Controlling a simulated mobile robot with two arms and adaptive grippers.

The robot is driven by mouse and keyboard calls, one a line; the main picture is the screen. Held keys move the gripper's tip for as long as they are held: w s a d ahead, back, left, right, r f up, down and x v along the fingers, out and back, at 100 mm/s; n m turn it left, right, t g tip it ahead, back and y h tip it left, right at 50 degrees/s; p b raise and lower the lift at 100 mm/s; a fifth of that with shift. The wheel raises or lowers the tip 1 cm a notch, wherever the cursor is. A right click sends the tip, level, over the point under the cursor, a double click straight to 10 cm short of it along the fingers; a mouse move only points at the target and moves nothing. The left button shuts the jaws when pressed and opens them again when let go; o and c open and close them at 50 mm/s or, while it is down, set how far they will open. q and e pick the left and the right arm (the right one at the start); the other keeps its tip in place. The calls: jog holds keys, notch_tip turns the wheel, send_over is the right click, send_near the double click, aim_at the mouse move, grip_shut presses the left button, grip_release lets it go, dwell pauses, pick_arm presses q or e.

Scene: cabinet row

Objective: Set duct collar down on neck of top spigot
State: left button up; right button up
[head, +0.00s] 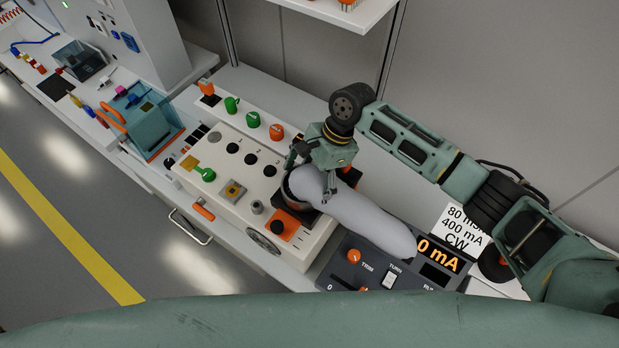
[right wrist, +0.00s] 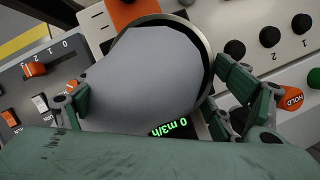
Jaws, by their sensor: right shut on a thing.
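The duct collar (head: 287,190) shows as a dark metallic ring at the end of a pale grey flexible duct (head: 370,222). In the right wrist view, the duct (right wrist: 145,75) fills the middle, with a dark rim (right wrist: 207,55) curving along its right edge. My right gripper (head: 309,178) is shut on the duct collar, one finger on each side, above the right end of the cream panel. The top spigot and its neck are hidden beneath the duct and collar. I cannot tell whether they touch. My left gripper is not in view.
The cream panel (head: 226,168) carries black knobs and an orange plate (head: 285,228) beside the collar. A dark console (head: 345,262) lies under the duct's free end. A shelf (head: 340,12) hangs above. A blue box (head: 150,122) stands farther left.

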dwell(0.3)
jog(key=o, duration=1.1)
jog(key=v, duration=1.2)
